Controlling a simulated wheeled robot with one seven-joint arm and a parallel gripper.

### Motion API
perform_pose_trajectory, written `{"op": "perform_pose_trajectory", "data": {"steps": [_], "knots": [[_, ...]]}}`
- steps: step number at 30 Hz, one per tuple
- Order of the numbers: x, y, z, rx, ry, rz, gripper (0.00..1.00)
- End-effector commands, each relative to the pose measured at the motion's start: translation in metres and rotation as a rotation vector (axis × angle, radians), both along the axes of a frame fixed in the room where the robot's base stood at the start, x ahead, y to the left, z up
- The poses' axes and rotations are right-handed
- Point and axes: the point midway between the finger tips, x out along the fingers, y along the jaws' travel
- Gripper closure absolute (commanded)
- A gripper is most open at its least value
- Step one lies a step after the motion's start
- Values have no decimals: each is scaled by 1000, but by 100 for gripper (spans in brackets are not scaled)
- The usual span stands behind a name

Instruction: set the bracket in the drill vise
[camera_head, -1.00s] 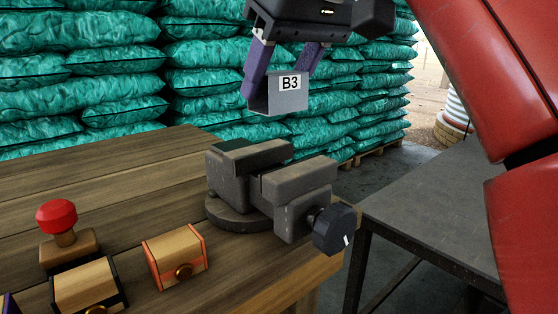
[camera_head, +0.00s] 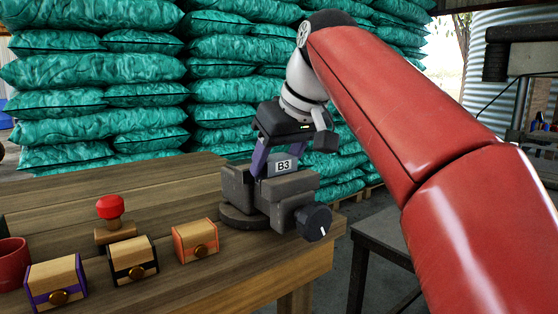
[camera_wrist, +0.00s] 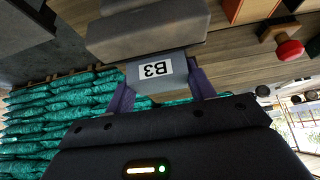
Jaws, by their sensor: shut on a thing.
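The bracket (camera_head: 283,166) is a small grey piece with a white B3 label. My gripper (camera_head: 274,160) is shut on it with its purple fingers, from above. The dark grey drill vise (camera_head: 290,187) stands on the wooden bench, its round knob at the right. In the head view the bracket is at the vise jaws, and the near jaw hides its lower part. In the wrist view the bracket (camera_wrist: 152,84) shows between the fingers, against the vise jaw block (camera_wrist: 150,35). Whether it rests on the vise floor is hidden.
Three small wooden boxes with purple, black and orange trim (camera_head: 195,241) stand left of the vise on the bench (camera_head: 190,285). A red-topped stamp-like object (camera_head: 110,208) and a red mug (camera_head: 12,262) are there too. Stacked teal sacks (camera_head: 90,70) rise behind.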

Motion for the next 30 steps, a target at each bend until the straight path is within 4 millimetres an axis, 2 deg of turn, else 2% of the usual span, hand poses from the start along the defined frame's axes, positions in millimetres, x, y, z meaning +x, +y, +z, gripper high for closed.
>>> {"op": "perform_pose_trajectory", "data": {"steps": [6, 7, 12, 23, 30], "knots": [[-1, 0, -4, 1, -1, 0, 71], [-1, 0, -4, 0, 0, 0, 43], [-1, 0, -3, 0, 0, 0, 24], [0, 0, -7, -1, 1, 0, 24], [-19, -16, 33, 1, -3, -4, 24]]}}
